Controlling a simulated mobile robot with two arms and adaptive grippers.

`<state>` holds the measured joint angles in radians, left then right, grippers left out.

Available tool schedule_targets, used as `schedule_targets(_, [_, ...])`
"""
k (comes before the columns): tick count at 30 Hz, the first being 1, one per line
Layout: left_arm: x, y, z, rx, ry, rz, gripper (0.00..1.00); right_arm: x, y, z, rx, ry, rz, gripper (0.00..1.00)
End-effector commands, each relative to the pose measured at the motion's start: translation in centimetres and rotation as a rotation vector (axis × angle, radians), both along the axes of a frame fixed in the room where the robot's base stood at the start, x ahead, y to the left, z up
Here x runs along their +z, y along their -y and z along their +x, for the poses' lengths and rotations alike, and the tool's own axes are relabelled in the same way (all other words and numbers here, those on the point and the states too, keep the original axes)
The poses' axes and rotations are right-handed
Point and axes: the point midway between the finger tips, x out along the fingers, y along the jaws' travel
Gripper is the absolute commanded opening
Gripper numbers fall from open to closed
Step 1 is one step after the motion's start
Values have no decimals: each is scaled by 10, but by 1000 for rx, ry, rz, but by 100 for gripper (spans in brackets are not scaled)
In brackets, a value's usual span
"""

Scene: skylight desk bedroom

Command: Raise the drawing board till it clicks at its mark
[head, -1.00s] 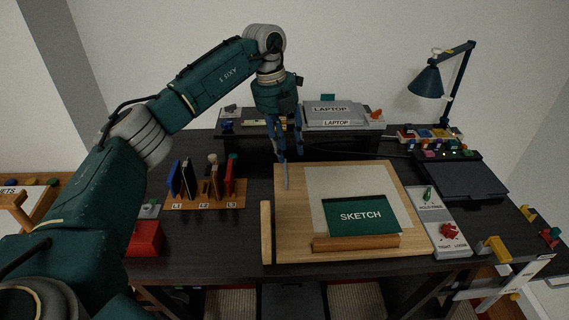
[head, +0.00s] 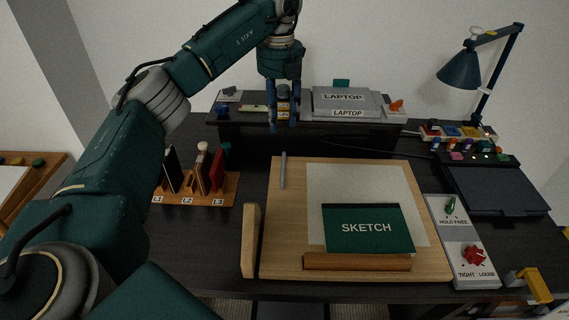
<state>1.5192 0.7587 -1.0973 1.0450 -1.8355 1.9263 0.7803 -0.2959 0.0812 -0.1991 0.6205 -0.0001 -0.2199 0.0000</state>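The drawing board (head: 285,225) is a pale wooden panel lying low on the dark desk, with a sheet of paper (head: 400,180) on it. A green SKETCH pad (head: 368,240) rests on its lower part, above a brown ledge (head: 357,262). A wooden strip (head: 251,240) stands at its left edge. A grey rod (head: 283,170) shows near its upper left. To the right is a panel (head: 462,233) with a green HOLD/FREE lever and a red TIGHT/LOOSE knob. My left gripper (head: 283,124) is above and beyond the board's upper left edge, fingers pointing down, seemingly empty. My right gripper is out of view.
A raised shelf (head: 330,130) behind the board carries a laptop (head: 347,100) and small items. A rack (head: 200,190) with slots L1 to L3 stands left. A blue lamp (head: 462,72) and dark tablet (head: 495,190) are at the right.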

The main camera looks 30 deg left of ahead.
Motion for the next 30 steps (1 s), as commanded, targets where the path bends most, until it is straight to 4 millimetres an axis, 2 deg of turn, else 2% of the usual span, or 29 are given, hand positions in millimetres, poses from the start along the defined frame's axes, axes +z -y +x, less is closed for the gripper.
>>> schedule_targets(1, [-13,0,0,0,0,0,36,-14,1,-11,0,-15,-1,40])
schedule_targets(3, [-23,0,0,-1,0,0,36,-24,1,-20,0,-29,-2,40])
schedule_targets(8, [-35,0,0,-1,1,-1,36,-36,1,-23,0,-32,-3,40])
schedule_targets(13, [-44,0,0,-1,-2,0,36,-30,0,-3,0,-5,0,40])
schedule_targets(17, [-64,0,-1,-1,-5,0,36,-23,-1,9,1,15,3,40])
schedule_targets(24, [-109,0,-1,0,-4,1,36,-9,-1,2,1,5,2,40])
schedule_targets(30, [-134,0,0,-1,-2,0,36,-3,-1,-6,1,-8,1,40])
